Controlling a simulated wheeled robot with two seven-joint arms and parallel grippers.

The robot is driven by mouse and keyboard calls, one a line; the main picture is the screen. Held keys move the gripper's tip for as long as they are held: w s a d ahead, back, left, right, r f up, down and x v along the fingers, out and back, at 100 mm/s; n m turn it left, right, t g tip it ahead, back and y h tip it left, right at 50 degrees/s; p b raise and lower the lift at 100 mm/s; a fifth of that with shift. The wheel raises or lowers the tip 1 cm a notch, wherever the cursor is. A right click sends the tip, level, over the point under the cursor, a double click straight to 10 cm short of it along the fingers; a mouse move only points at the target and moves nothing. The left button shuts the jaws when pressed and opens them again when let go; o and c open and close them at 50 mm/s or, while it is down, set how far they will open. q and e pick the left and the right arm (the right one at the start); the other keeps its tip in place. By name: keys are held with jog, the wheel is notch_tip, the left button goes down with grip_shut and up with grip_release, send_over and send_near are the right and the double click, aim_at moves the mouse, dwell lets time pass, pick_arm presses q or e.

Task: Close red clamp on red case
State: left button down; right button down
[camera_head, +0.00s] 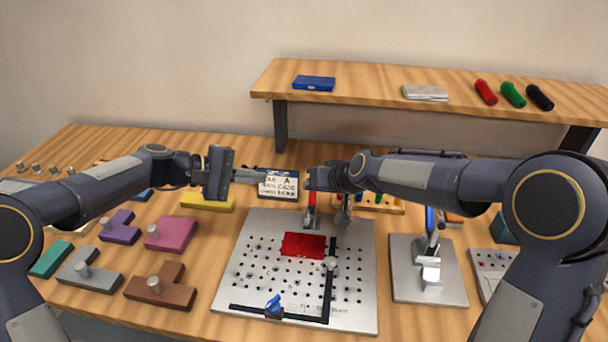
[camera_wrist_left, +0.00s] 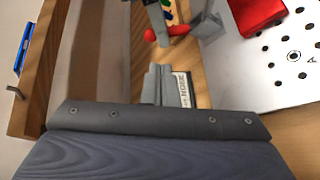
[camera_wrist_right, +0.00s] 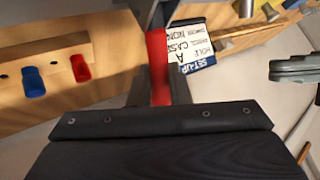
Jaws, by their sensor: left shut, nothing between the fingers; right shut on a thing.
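The red case (camera_head: 303,245) lies on the perforated metal plate (camera_head: 262,235); part of it shows in the left wrist view (camera_wrist_left: 257,12). The red clamp's upright handle (camera_head: 311,202) is behind the case at the plate's back edge. My right gripper (camera_head: 316,182) is shut on the handle, whose red grip fills the gap between the fingers in the right wrist view (camera_wrist_right: 158,62). The clamp's pressing end is hard to make out. My left gripper (camera_head: 262,176) is shut and empty, left of the clamp and apart from it.
A blue clamp (camera_head: 273,305) sits at the plate's front. A sign card (camera_head: 280,185) stands behind the plate, near my left fingers. A second metal fixture (camera_head: 428,270) is at right. Coloured blocks with knobs, such as a pink one (camera_head: 170,233), crowd the left. A raised shelf (camera_head: 365,82) is behind.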

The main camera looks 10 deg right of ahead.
pick_arm(q)
jog(key=shift+n+h, duration=0.5)
jog(key=shift+h, duration=0.1)
jog(key=w+x, duration=0.1)
jog(key=x, duration=0.3)
jog(key=w+x, duration=0.1)
jog(key=x, duration=0.4)
jog(key=w+f+x, duration=0.1)
jog(key=x, duration=0.3)
jog(key=shift+a, duration=0.15)
